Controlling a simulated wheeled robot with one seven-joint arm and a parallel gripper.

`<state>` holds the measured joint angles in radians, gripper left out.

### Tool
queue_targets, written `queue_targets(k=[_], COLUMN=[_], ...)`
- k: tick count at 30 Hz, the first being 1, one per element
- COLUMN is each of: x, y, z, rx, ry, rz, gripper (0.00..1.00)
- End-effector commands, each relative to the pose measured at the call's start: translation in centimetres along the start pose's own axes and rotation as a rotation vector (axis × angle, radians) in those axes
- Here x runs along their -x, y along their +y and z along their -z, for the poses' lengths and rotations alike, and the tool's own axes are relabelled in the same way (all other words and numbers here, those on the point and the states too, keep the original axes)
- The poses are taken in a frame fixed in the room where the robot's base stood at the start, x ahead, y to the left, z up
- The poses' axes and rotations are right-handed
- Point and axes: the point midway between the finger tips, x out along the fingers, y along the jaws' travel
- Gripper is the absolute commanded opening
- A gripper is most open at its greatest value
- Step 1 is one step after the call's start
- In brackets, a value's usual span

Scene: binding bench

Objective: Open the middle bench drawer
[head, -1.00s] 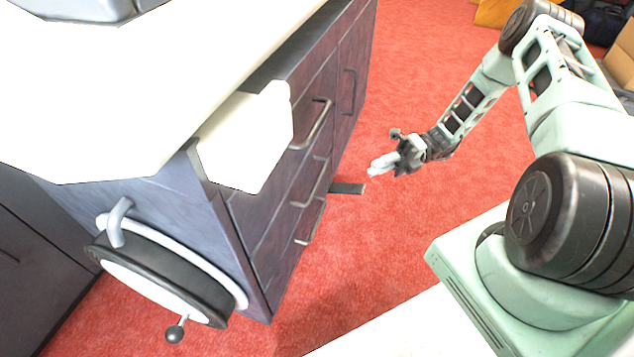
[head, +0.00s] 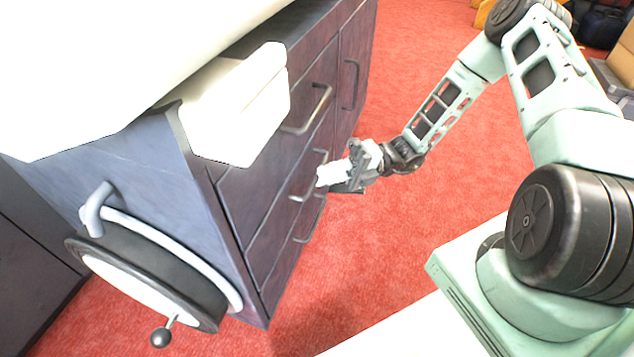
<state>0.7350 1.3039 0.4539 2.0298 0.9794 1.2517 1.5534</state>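The bench (head: 130,184) has a stack of dark drawers with metal bar handles on its right-facing front. The middle drawer (head: 262,222) looks closed, and its handle (head: 296,197) sits between the upper and lower ones. My gripper (head: 322,180) is right at the far end of that handle, with its pale fingertips overlapping it in the picture. I cannot tell whether the fingers touch the handle or stand around it. The finger gap is too small to judge.
The top drawer handle (head: 311,112) and bottom drawer handle (head: 309,226) are close above and below. A white block (head: 238,115) juts out over the bench's front edge. A handwheel (head: 150,275) is on the near side. Red carpet (head: 395,240) in front is clear.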

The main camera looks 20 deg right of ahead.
Motion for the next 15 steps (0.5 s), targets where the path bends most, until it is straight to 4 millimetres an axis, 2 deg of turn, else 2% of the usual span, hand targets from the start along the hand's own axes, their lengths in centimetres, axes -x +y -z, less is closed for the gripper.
queue_targets(k=[6, 15], x=[-2.3, -2.8], y=[-0.1, 0.0], z=[0.0, 0.0], rx=[0.0, 0.001], ry=[0.0, -0.001], rz=[-0.001, 0.0], gripper=[0.19, 0.19])
